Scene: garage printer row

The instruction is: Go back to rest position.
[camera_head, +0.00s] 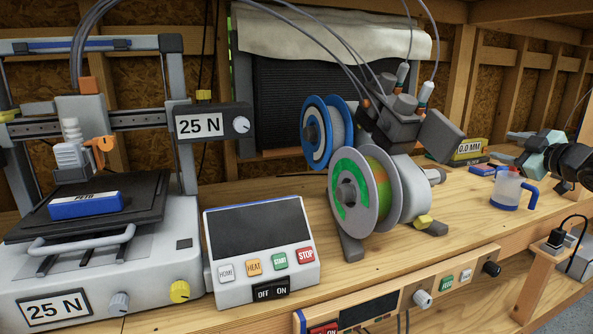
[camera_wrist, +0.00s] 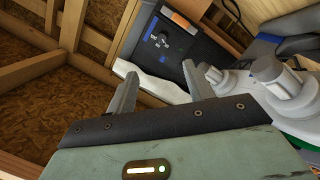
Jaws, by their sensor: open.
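My gripper (camera_head: 513,147) is at the right of the head view, above the bench, with its fingers pointing left. In the wrist view my gripper (camera_wrist: 160,70) has its two grey fingers apart, with nothing between them.
A printer (camera_head: 110,255) stands at left with a blue-and-white box (camera_head: 85,205) on its bed. A control panel (camera_head: 262,250) and filament spools (camera_head: 362,190) stand on the wooden bench (camera_head: 290,190).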

